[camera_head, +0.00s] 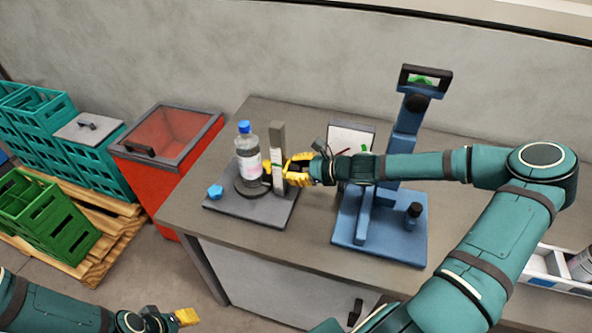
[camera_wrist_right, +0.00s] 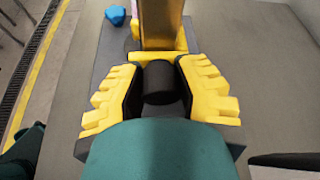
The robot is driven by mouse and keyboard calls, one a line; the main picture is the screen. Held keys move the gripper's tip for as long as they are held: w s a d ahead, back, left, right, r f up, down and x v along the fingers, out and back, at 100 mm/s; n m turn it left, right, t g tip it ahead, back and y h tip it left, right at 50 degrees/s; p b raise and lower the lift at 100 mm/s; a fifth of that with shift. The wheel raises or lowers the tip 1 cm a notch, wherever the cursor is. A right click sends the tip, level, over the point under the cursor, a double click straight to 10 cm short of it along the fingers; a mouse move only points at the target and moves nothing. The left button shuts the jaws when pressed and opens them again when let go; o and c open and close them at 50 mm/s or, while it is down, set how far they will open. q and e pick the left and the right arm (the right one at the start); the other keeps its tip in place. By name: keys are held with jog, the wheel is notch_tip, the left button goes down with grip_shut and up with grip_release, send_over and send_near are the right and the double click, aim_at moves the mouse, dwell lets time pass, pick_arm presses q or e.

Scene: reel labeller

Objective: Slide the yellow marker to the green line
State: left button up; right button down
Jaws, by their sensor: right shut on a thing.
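A grey upright post (camera_head: 278,140) stands on a dark base plate (camera_head: 235,209) beside a clear bottle (camera_head: 248,158) with a blue cap. My right gripper (camera_head: 287,172) is at the post, low down on its right side. In the right wrist view its yellow fingers (camera_wrist_right: 160,88) are closed on a black knob (camera_wrist_right: 159,82), and the yellow marker (camera_wrist_right: 160,57) lies just behind the knob, against the post. My fingers largely hide the marker in the head view. I cannot make out a green line on the post. My left gripper (camera_head: 187,317) is low at the front, away from the table.
A blue stand (camera_head: 375,235) with a framed window on top is right of the post. A white panel (camera_head: 350,137) stands behind my right wrist. A red bin (camera_head: 160,185) and green crates (camera_head: 45,218) are left of the table.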

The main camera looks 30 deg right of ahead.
jog(key=r, duration=0.1)
jog(key=r+p, duration=0.1)
jog(key=shift+a+r, duration=0.2)
jog(key=shift+r, duration=0.2)
pick_arm(q)
jog(key=shift+w+r, duration=0.2)
jog(key=shift+r, duration=0.85)
pick_arm(e)
jog(key=shift+f, duration=0.1)
jog(key=c, duration=0.7)
grip_release()
jog(key=shift+w, duration=0.1)
jog(key=shift+o, duration=0.5)
jog(key=shift+w+a+f, duration=0.15)
jog(key=shift+s+d, duration=0.3)
jog(key=shift+d, duration=0.05)
pick_arm(q)
jog(key=shift+w+a, duration=0.1)
pick_arm(e)
jog(key=v, duration=1.1)
pick_arm(q)
jog(key=shift+f, duration=0.1)
pick_arm(e)
jog(key=shift+s, duration=0.1)
